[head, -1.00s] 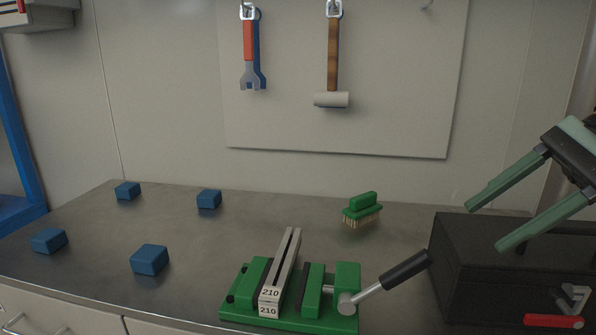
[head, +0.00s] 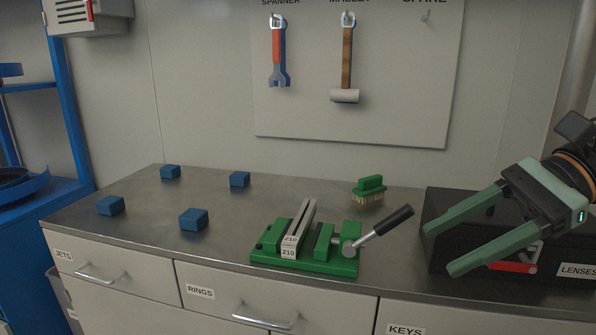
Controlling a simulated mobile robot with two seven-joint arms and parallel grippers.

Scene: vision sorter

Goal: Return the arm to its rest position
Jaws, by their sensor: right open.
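My right gripper (head: 437,250) is at the right of the head view. Its two green fingers are spread apart with nothing between them, and they point left and down. It shows in front of the black box (head: 448,206), apart from the green vise (head: 328,268). My left gripper is not in view.
The vise holds a metal bar marked 210, its handle (head: 384,228) sticking out right. A green brush (head: 370,186) stands behind it. Several blue blocks (head: 193,219) lie on the left of the bench (head: 150,218). A spanner (head: 278,60) and mallet (head: 347,60) hang on the board.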

